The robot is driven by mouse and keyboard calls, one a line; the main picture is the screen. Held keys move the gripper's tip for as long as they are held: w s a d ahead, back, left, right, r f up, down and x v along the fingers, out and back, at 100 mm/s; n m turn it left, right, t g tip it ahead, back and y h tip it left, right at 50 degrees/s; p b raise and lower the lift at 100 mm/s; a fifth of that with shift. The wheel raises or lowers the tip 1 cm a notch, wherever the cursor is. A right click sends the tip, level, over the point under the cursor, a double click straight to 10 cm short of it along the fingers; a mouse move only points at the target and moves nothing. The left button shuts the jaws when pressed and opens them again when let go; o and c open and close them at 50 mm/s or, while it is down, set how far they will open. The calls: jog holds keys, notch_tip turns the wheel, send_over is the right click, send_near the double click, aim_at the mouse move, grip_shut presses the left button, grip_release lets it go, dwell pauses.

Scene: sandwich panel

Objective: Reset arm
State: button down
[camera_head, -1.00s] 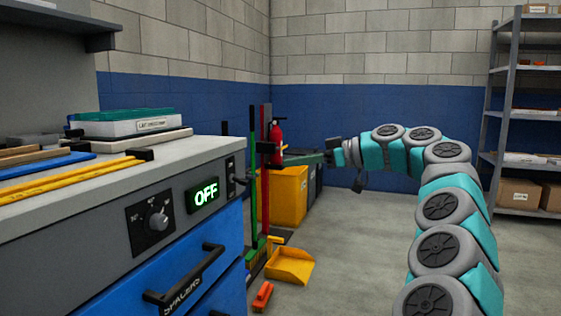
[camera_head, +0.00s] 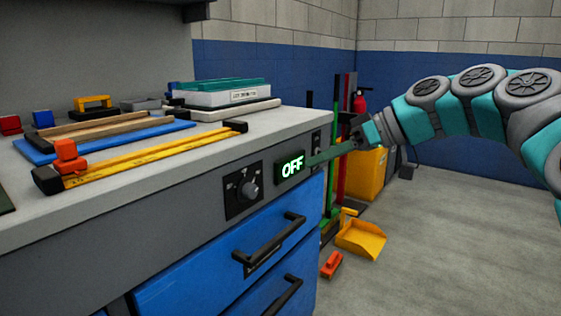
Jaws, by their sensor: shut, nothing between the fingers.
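My arm (camera_head: 470,103) reaches in from the right edge, bent, with grey joints and teal links.
The workbench (camera_head: 90,206) fills the left, with yellow bars (camera_head: 150,157), an orange block (camera_head: 68,156) and a white box (camera_head: 222,97) on top. Blue drawers (camera_head: 235,265) have black handles. A yellow dustpan (camera_head: 361,240) lies on the floor. Open floor (camera_head: 460,250) is at the right.

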jog(key=s+a+f+m+g+h+p, duration=0.2)
jog(key=s+f, duration=0.3)
jog(key=s, duration=0.3)
jog(key=s+a+f+m+g+h+p, duration=0.1)
jog(key=s+a+f+h+p, duration=0.15)
jog(key=s+f, duration=0.35)
jog(key=s+d+f+m+g+h+p, duration=0.1)
jog(key=s+d+f+m+h, duration=0.2)
jog(key=s, duration=0.7)
jog(key=s+d+f+m+g+h+p, duration=0.1)
jog(key=s+d+f+m+h+p, duration=0.1)
jog(key=s+d+f, duration=0.6)
jog(key=shift+s+d+f+m+g+h, duration=0.2)
jog(key=shift+s+f+m+g+h, duration=0.2)
jog(key=shift+s+f+m+h, duration=0.55)
jog(key=c, duration=1.6)
grip_release()
jog(key=shift+s+r, duration=0.3)
